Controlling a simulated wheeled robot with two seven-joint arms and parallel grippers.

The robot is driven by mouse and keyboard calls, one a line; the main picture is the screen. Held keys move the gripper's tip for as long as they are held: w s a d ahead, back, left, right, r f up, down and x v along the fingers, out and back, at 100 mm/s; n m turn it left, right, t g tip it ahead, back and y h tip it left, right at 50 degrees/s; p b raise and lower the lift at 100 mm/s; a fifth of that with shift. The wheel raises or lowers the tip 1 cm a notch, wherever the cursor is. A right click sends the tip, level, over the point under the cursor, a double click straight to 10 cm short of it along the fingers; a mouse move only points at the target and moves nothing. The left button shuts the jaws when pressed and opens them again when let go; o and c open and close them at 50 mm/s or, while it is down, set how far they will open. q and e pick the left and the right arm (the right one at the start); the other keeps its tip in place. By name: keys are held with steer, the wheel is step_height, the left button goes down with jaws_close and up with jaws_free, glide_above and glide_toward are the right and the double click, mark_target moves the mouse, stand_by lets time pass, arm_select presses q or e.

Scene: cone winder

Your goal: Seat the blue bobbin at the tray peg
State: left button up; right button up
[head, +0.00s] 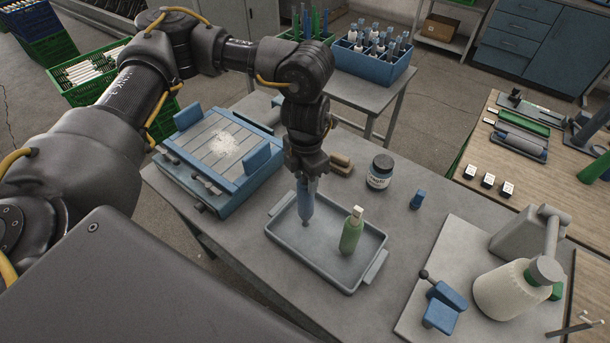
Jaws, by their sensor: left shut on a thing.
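My left gripper (306,173) points down over the left part of a shallow grey tray (363,268). It is shut on the blue bobbin (306,200), which hangs upright below the fingers. The bobbin's narrow lower end is near the tray floor; I cannot tell whether it touches. No bare peg shows; the bobbin may hide one. A green bobbin (350,233) with a pale top stands upright in the right part of the tray. My right gripper is not in view.
A dark jar (380,171) and a small blue piece (418,199) stand behind the tray. A wooden-handled brush (341,163) lies behind the gripper. A blue slatted fixture (218,150) is at left. A winder with a cream cone (506,290) stands at right.

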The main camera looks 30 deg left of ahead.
arm_select(q)
steer(key=shift+f+b, duration=1.5)
steer(key=shift+f, duration=0.5)
steer(key=o, duration=0.9)
steer(key=shift+o, duration=0.2)
steer(key=shift+r, duration=0.1)
step_height(320, 180, up, 11)
steer(key=shift+f+b, duration=0.2)
steer(key=shift+b, duration=0.55)
